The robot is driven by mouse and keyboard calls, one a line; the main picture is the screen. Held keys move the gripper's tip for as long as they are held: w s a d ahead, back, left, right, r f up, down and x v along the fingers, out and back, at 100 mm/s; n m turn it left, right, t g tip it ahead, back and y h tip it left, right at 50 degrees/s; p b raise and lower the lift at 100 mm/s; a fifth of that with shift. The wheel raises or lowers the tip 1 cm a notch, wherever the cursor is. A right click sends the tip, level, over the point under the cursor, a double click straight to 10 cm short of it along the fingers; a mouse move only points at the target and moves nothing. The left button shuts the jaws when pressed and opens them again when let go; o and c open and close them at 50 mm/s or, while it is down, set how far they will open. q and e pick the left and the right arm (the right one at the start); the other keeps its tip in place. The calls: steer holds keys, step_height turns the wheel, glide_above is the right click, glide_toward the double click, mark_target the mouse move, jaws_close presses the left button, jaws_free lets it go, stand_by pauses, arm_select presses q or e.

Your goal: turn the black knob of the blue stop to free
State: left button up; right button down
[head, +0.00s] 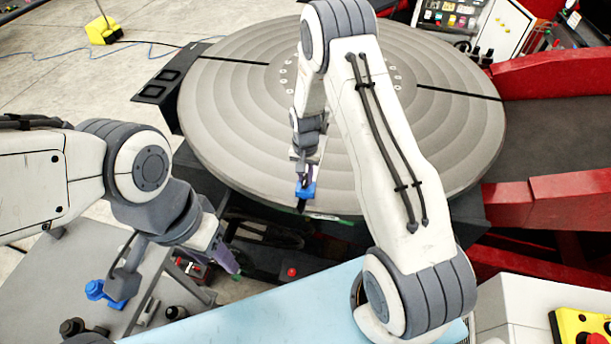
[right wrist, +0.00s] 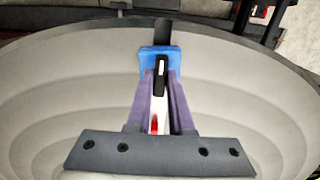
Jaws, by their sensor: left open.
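The blue stop (head: 306,190) sits at the near rim of the round grey table, and it also shows in the right wrist view (right wrist: 174,53). Its black knob (right wrist: 160,75) stands between the two purple fingers of my right gripper (right wrist: 161,78). The fingers flank the knob closely; whether they press on it is unclear. White and red patches show below the knob, between the fingers. In the head view my right gripper (head: 305,180) is at the stop and largely covers the knob. My left gripper (head: 229,260) is open and away from the stop, at the lower left.
The large round grooved table (head: 450,125) fills the middle. Red frame parts (head: 555,203) stand at the right. A grey bench (head: 65,265) at the lower left bears another blue piece (head: 95,290) and black knobs. A yellow box with a red button (head: 585,328) is at the lower right.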

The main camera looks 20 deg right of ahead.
mark_target(305, 178)
steer(key=shift+f+n+b, duration=0.1)
steer(key=shift+n+b, duration=0.2)
steer(key=shift+n, duration=0.4)
steer(key=c, duration=0.8)
jaws_free()
steer(key=shift+r, duration=0.2)
step_height(305, 178, up, 9)
steer(key=b, duration=0.3)
steer(key=shift+w+b, duration=0.1)
steer(key=shift+b, duration=0.2)
steer(key=shift+r, duration=0.7)
